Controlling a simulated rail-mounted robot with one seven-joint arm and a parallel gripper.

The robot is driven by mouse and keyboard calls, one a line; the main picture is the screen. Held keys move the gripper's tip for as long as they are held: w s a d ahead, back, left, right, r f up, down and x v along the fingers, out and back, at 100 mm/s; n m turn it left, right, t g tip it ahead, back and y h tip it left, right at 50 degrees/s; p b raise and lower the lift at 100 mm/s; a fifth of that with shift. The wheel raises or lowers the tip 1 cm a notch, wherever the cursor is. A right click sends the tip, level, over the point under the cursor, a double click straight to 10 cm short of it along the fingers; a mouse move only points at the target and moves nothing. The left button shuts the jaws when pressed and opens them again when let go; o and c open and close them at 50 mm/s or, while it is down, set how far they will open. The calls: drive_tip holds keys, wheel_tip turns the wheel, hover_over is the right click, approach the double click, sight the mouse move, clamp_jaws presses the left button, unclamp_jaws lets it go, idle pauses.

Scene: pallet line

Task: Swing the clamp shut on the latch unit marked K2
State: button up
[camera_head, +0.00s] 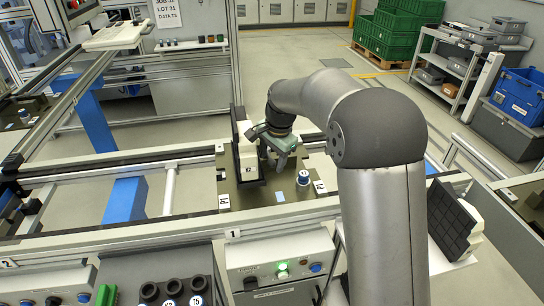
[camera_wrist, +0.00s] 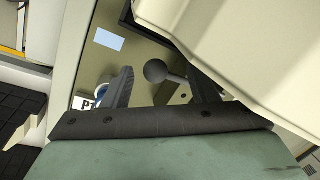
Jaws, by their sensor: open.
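My gripper (camera_head: 276,160) points down over the olive pallet (camera_head: 280,208), beside an upright cream part with a dark frame (camera_head: 248,168). In the wrist view my gripper (camera_wrist: 162,92) is open, its two dark fingers apart. A dark ball knob on a short rod (camera_wrist: 155,71) shows between the fingers, apart from both; whether it is level with the tips I cannot tell. It looks like the clamp's handle. A cream body (camera_wrist: 225,35) fills the upper right of the wrist view.
A blue-topped round piece (camera_head: 303,177) stands on the pallet right of my gripper. A tag reading P1 (camera_wrist: 88,103) lies near the left finger. Rails (camera_head: 120,237) run along the front. A control box with a lit green button (camera_head: 282,266) stands in front.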

clamp_jaws()
